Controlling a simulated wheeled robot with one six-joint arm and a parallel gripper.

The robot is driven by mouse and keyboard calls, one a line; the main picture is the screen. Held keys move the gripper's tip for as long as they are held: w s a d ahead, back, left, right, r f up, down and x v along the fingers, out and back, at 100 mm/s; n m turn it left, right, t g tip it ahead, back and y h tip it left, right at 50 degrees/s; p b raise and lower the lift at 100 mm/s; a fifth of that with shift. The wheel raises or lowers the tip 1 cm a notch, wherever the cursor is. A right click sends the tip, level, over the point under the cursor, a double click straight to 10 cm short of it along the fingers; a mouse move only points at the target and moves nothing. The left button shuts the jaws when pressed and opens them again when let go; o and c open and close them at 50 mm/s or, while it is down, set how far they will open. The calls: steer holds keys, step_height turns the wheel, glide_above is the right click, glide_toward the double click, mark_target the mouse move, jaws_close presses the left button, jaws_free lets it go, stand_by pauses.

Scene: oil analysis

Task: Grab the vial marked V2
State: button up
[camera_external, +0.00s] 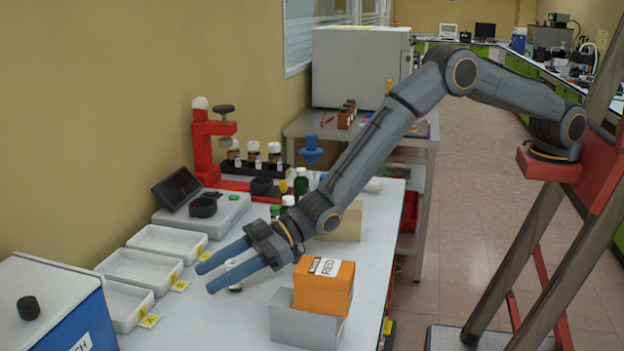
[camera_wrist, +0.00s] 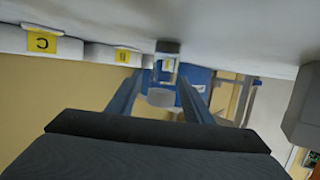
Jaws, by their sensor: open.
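In the external view the vial's white cap (camera_external: 232,264) shows between my blue fingers, with the body partly hidden. My gripper (camera_external: 206,277) is low over the bench, pointing left, with its fingers spread. In the wrist view my gripper (camera_wrist: 161,82) has one finger on each side of the vial, with gaps showing.
An orange box (camera_external: 323,288) on a grey box (camera_external: 300,325) stands right of my gripper. White trays (camera_external: 130,268) with yellow labels line the wall side. A blue-and-white box (camera_external: 60,305) is front left.

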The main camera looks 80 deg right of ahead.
steer(key=c, duration=1.1)
